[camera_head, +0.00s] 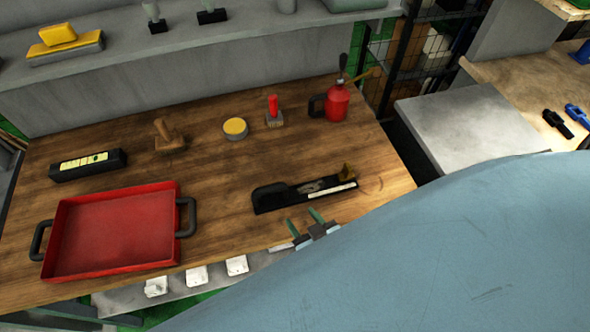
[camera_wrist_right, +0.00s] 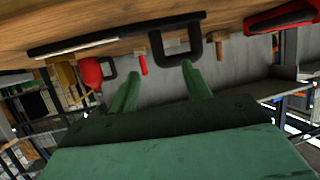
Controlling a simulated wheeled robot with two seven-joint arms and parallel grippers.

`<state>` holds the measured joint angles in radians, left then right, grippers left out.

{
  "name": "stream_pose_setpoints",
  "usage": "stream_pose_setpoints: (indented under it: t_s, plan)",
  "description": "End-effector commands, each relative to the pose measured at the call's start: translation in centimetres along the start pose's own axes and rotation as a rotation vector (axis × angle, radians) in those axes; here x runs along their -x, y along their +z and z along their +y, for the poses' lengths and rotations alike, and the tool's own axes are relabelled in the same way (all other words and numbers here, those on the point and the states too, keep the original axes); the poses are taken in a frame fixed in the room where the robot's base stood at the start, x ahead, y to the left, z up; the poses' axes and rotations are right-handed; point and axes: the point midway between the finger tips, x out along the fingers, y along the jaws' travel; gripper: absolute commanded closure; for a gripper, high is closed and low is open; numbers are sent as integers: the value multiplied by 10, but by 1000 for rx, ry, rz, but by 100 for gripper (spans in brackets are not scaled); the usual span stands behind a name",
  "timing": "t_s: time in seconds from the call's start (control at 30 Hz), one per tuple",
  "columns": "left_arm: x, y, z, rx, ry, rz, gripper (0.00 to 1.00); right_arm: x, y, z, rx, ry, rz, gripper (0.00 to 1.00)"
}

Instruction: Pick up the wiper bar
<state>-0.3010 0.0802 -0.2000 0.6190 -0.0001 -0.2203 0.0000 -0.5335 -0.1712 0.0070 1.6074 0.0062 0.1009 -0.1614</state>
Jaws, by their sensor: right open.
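The wiper bar (camera_head: 275,197) is a long black bar with a white strip and a raised handle toward its left end. It lies on the wooden table near the front edge. It also shows in the right wrist view (camera_wrist_right: 120,34), where its black loop handle lies just beyond my fingertips. My right gripper (camera_head: 304,222) has green fingers and is open and empty, just in front of the bar and apart from it. The two spread fingers also show in the right wrist view (camera_wrist_right: 162,72). My left gripper is not in view.
A red tray (camera_head: 165,268) with black handles stands at the front left. A red oil can (camera_head: 338,103), a red-handled tool (camera_head: 274,112), a round yellow-topped tin (camera_head: 235,129), a wooden-handled piece (camera_head: 169,140) and a black box (camera_head: 88,165) stand behind. Bare wood surrounds the bar.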

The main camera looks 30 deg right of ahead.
Motion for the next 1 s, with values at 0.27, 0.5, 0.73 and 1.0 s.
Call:
stream_pose_setpoints:
  t_s: [0.27, 0.5, 0.73, 1.0]
  plan:
    - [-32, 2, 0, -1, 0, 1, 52, -43, 4, 1, -1, 3, 12, 51]
    - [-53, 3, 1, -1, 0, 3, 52, -74, 2, 1, -1, 2, 8, 51]
    - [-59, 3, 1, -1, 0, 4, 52, -83, 0, 1, 0, 2, 7, 51]
    - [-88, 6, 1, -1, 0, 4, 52, -113, 4, 6, 0, 2, 10, 51]
